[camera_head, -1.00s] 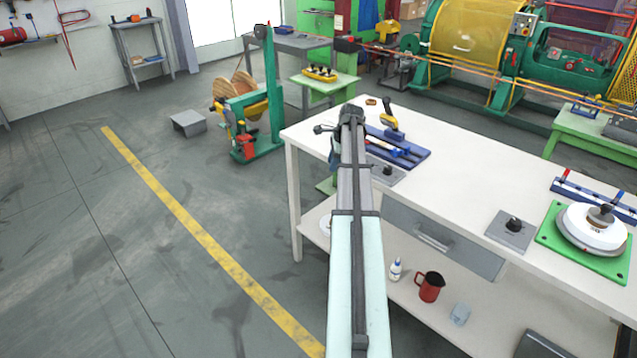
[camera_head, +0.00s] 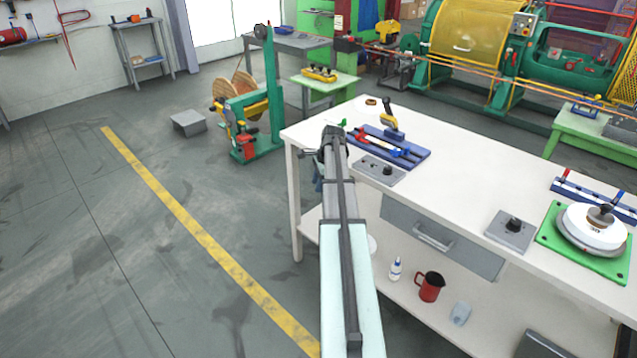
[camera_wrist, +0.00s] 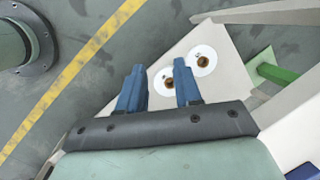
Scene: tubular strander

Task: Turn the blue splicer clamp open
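The splicer is a blue base (camera_head: 416,155) on the white bench, left of its middle in the head view. On it are a red lever (camera_head: 362,136), a small blue clamp lever (camera_head: 402,152) and a yellow part with a black handle (camera_head: 391,121). A small green piece (camera_head: 343,122) shows at its left end, partly beside my wrist. My gripper (camera_wrist: 157,72) has two blue fingers, apart and with nothing between them. It hangs off the bench's left edge, short of the splicer; the head view mostly hides it behind my arm. Whether the clamp is open is too small to tell.
A grey plate with a black knob (camera_head: 388,169) lies just in front of the splicer. Two white discs (camera_wrist: 203,60) lie on the lower shelf below my gripper. A green plate with a white reel (camera_head: 590,232) stands at the right.

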